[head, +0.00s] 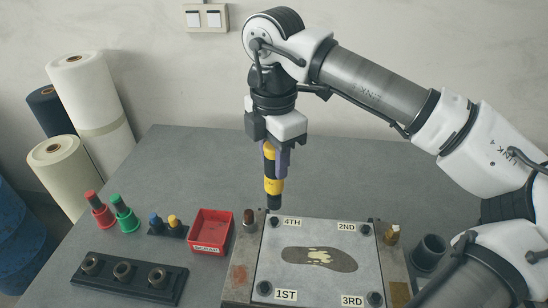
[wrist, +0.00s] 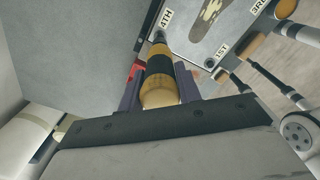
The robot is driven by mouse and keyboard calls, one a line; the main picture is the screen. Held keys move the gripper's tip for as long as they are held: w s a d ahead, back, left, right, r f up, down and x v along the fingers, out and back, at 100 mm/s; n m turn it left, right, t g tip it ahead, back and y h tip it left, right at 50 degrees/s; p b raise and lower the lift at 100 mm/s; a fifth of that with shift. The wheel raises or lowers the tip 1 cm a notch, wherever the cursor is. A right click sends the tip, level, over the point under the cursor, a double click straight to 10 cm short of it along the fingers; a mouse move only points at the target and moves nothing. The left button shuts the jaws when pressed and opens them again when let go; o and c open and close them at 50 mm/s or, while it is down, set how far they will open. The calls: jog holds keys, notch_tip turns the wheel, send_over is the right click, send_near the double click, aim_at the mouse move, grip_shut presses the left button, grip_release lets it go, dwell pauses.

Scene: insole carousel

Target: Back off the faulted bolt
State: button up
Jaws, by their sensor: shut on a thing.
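My gripper (head: 275,160) is shut on a yellow-and-black driver tool (head: 273,186) and holds it upright, tip down. In the wrist view the tool (wrist: 158,68) stands between the purple fingers. A grey plate (head: 315,242) with a dark insole shape (head: 319,259) carries dark corner bolts: the 4TH bolt (head: 273,221), the 2ND bolt (head: 365,229), the 1ST bolt (head: 264,288) and the 3RD bolt (head: 375,299). The tool's tip is at the 4TH bolt; I cannot tell whether they touch. No mark shows which bolt is faulted.
Left of the plate are a red scrap tray (head: 210,229), a black rack with sockets (head: 128,278), red (head: 100,210) and green (head: 124,214) handled pieces, and a small holder (head: 167,229) with blue and yellow pieces. A dark cup (head: 430,251) stands right. The table's back is clear.

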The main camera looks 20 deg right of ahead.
aim_at(274, 181)
jog(key=shift+f+b, duration=2.2)
jog(key=shift+f, duration=0.05)
jog(key=shift+f+b, duration=0.7)
jog(key=shift+b, duration=0.4)
dwell(1.0)
jog(key=shift+r, duration=0.45)
dwell(1.0)
jog(key=shift+r+p, duration=1.85)
jog(key=shift+r, duration=0.85)
